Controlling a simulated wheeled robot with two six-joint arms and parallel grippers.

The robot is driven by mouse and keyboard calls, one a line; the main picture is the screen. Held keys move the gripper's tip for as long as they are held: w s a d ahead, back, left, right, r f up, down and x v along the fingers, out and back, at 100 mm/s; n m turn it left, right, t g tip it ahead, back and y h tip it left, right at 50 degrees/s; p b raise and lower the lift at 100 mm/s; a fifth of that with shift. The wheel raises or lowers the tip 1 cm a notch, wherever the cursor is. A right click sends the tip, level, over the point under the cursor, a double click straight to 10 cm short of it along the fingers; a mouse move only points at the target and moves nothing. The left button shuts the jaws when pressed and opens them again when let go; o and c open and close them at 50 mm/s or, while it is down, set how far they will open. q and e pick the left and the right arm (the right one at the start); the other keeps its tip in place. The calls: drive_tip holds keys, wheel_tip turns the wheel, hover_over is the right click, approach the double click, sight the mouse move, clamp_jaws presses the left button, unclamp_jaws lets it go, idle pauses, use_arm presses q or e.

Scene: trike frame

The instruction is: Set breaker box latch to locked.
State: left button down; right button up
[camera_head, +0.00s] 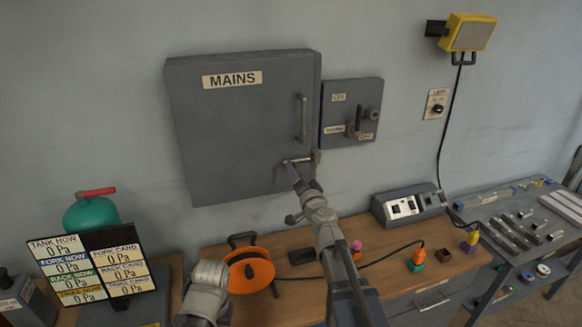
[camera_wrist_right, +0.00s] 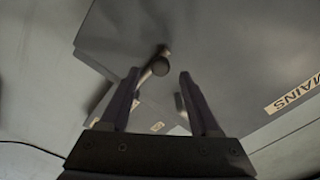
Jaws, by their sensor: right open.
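The grey breaker box (camera_head: 240,130) labelled MAINS hangs on the wall with its door closed. A vertical bar handle (camera_head: 303,119) is on the right side of the door. Below it, the latch (camera_head: 300,160) lies roughly horizontal near the lower right edge. My right gripper (camera_head: 291,171) is open just below the latch. My left gripper is not visible; only a grey arm part shows at the bottom.
A smaller switch box (camera_head: 350,92) with a lever and ON/OFF labels is mounted right of the breaker box. Below are a wooden bench (camera_head: 400,283), an orange cable reel (camera_head: 250,268) and a grey control box (camera_head: 408,206). A pressure display (camera_head: 92,268) stands at left.

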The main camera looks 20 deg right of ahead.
drive_tip(key=w, duration=0.5)
drive_tip(key=shift+w+a, duration=0.1)
drive_tip(key=shift+w, duration=0.05)
clamp_jaws()
idle(1.2)
